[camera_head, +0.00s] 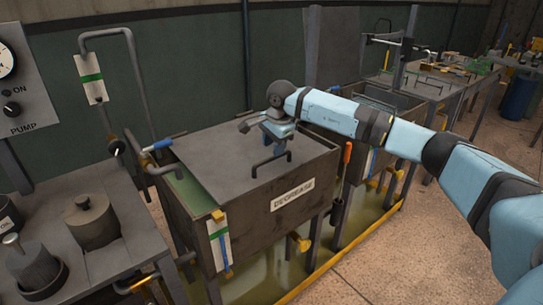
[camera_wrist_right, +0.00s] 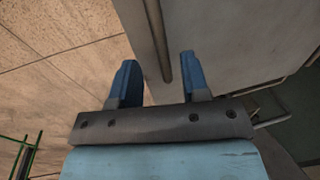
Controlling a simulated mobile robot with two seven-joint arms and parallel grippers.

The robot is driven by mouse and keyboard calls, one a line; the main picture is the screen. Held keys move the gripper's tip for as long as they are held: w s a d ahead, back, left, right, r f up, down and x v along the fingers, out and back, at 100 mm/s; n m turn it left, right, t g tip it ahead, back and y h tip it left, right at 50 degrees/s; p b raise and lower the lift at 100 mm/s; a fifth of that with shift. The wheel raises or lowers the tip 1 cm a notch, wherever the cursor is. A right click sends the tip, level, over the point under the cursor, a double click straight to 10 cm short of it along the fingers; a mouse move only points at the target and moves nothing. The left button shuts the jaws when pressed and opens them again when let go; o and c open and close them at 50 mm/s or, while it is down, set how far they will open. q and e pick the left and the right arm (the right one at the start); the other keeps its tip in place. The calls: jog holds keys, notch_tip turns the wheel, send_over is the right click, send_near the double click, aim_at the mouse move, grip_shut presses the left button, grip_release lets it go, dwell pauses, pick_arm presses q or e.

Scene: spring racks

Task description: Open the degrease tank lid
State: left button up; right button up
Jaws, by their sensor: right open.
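The degrease tank (camera_head: 250,222) is a dark grey metal box with a DEGREASE label (camera_head: 292,195) on its front. Its flat grey lid (camera_head: 215,160) lies level over most of the top, and a green strip shows along the left side. A dark bar handle (camera_head: 270,162) stands near the lid's front edge. My right gripper (camera_head: 281,148) is over the lid at this handle. In the right wrist view the open blue fingers (camera_wrist_right: 158,78) have the handle bar (camera_wrist_right: 160,45) appearing between them, and contact cannot be told. My left gripper is not in view.
A pipe with a blue lever (camera_head: 160,145) is at the tank's left. A bench with round lidded pots (camera_head: 92,222) stands front left. More tanks (camera_head: 385,100) continue to the right. An orange-handled tool (camera_head: 347,153) hangs at the tank's right corner. Tiled floor is open at front right.

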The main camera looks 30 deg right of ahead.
aim_at(272, 158)
jog(key=shift+w+f, duration=0.25)
jog(key=shift+f, duration=0.8)
jog(key=shift+w+f, duration=0.2)
jog(key=shift+f, duration=0.85)
jog(key=shift+c, duration=0.3)
grip_shut()
